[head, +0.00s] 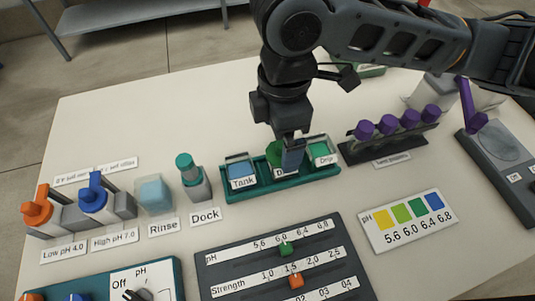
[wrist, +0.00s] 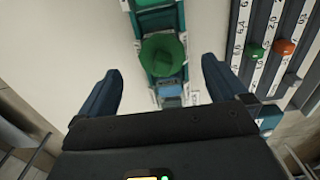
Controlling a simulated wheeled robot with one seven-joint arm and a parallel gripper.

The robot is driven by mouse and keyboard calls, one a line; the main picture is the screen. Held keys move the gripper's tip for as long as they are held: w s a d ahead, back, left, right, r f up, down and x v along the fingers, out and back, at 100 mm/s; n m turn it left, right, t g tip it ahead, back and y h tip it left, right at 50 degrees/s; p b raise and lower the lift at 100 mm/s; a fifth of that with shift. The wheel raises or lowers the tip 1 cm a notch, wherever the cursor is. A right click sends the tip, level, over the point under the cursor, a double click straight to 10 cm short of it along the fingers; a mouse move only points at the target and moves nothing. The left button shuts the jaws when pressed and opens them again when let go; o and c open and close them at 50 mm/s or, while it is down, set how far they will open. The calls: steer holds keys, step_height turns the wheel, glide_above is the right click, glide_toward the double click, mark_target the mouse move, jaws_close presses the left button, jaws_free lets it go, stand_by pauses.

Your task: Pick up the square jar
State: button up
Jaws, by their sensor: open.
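A teal rack (head: 282,189) holds three labelled places. The left one, marked Tank, has a square blue-topped vessel (head: 241,168); the right one, marked Drip, has a square green-topped vessel (head: 320,150). The middle one holds a round green object (wrist: 163,54), mostly hidden by my gripper in the head view. A square, pale-blue jar (head: 155,193) stands left of the rack, behind the Rinse label. I cannot tell for sure which is the square jar. My gripper (head: 291,158) is open above the middle place, its fingers on either side of the green object in the wrist view, holding nothing.
A capped bottle (head: 192,178) stands behind the Dock label, left of the rack. A rack of purple-capped vials (head: 390,137) is at right. A dark slider panel (head: 283,262) lies in front. The table behind the Rinse jar is clear.

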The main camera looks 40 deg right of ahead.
mark_target(277, 152)
steer(key=f, duration=0.7)
steer(key=shift+a+f, duration=0.15)
steer(key=shift+a, duration=0.2)
steer(key=shift+c, duration=0.3)
steer(key=c, duration=1.7)
